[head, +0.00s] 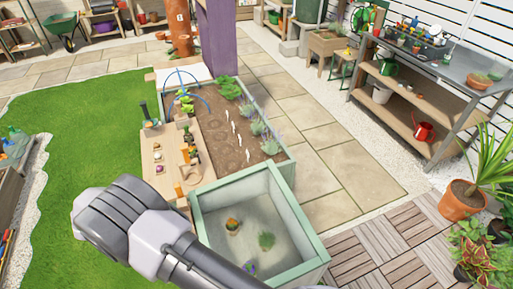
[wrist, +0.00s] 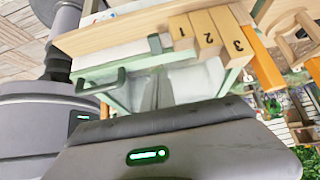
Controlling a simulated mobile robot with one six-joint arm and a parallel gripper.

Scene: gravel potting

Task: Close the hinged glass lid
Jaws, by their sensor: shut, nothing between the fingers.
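A pale green framed box (head: 305,225) stands at the lower middle of the head view, with small potted plants (head: 266,240) visible inside. Its glass looks hazy, and I cannot tell the lid's exact angle. In the wrist view, a green handle (wrist: 103,82) sits on a pale green frame, with a glassy pale surface (wrist: 195,82) beside it. My gripper (wrist: 156,92) appears in the wrist view as grey fingers in front of this surface, shut and empty. I cannot tell whether they touch it. In the head view my arm crosses the box's near left side and the gripper is not clearly visible.
A wooden board (head: 160,165) with small items adjoins a planter bed (head: 228,125) behind the box. Wooden blocks numbered 1, 2 and 3 (wrist: 207,30) show in the wrist view. A potted plant (head: 462,200) stands at right. Paving (head: 340,180) right of the box is clear.

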